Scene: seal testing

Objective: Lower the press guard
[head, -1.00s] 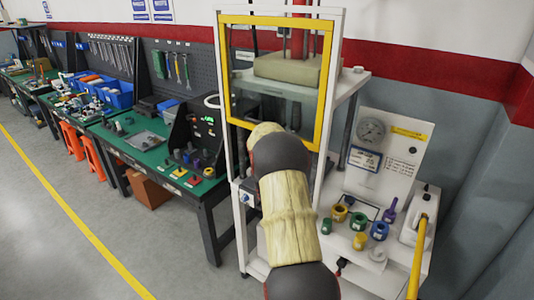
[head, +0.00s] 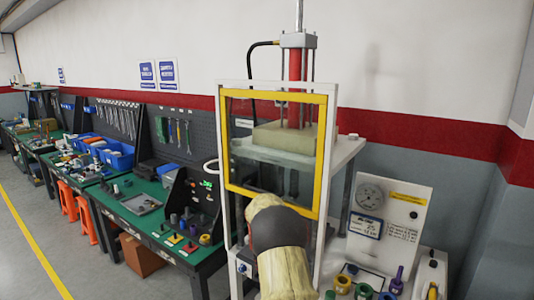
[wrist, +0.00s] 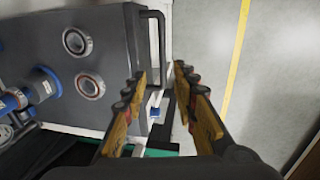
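The press guard (head: 322,160) is a clear panel in a yellow frame. It stands upright in the upper part of the press's white frame (head: 331,245), with its top edge close under the frame's top bar. My arm reaches up in front of its lower edge and hides part of the press below. My gripper is hidden in the head view. In the wrist view my gripper (wrist: 163,105) is open, with a gap between its fingers and nothing held. I cannot tell whether it touches the guard.
A dark box with round fittings (wrist: 85,60) and a black bar handle (wrist: 158,45) are close to the fingers in the wrist view. A gauge panel (head: 390,215) with coloured parts before it stands right. A green workbench (head: 150,205) is left; floor (head: 60,230) lies beyond.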

